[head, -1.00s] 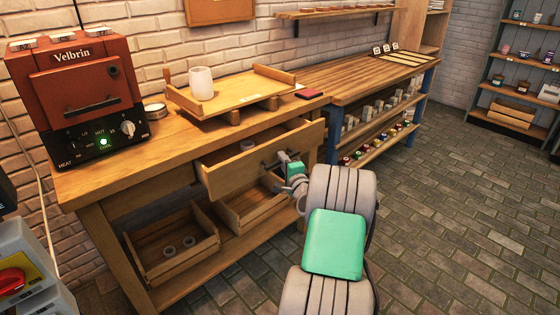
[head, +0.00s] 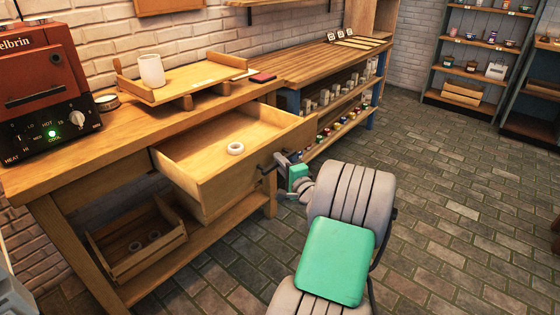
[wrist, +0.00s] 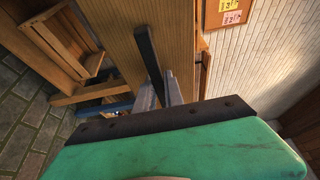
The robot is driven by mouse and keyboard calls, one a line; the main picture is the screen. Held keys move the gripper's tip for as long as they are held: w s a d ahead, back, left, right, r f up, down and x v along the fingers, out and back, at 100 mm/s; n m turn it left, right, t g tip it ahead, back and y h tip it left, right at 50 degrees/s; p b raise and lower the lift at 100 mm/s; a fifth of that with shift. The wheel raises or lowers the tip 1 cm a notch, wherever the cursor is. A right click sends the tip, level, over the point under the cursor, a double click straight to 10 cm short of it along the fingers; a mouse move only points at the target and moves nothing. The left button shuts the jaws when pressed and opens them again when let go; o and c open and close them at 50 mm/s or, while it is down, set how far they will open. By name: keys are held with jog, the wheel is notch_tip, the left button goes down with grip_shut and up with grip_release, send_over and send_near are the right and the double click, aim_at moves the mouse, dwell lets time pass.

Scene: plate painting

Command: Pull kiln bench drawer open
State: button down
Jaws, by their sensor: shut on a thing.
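The kiln bench drawer (head: 222,180) is pulled well out of the wooden bench (head: 75,165). A white ring (head: 236,148) lies inside it. My gripper (head: 272,163) is at the drawer front and is shut on its dark bar handle (head: 265,168). In the wrist view the handle (wrist: 148,55) stands out against the wooden drawer front (wrist: 178,35), and my gripper's fingers (wrist: 160,90) reach up to it. The exact contact at the fingertips is small and partly hidden.
A red kiln (head: 35,85) and a wooden tray (head: 185,82) with a white cup (head: 151,70) stand on the bench. Brick floor (head: 440,200) to the right is clear.

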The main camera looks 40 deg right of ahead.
dwell(0.3)
jog(key=c, duration=1.4)
grip_release()
jog(key=shift+c, duration=0.2)
jog(key=v, duration=0.8)
jog(key=shift+p, duration=0.3)
